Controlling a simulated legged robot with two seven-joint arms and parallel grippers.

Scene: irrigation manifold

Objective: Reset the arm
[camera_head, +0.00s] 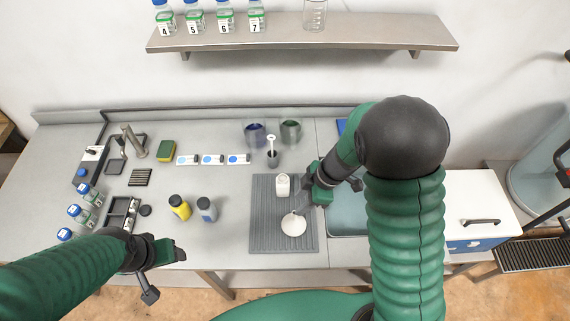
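My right arm (405,235) comes in from the bottom right and bends over the bench. Its gripper (308,196) is low over the right edge of the grey ribbed mat (262,240). It is beside a white round dish (293,226) and a small white bottle (283,185). A grey piece slants from the gripper to the dish; I cannot tell whether it is held. My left gripper (180,251) is over the bench's front edge at the lower left, apart from any object. The finger gap of both grippers is unclear.
A yellow bottle (179,207) and a grey-blue bottle (207,210) stand left of the mat. Blue-capped bottles (79,214) line the left side. A shelf (300,34) runs above. The bench between the left bottles and mat is partly clear.

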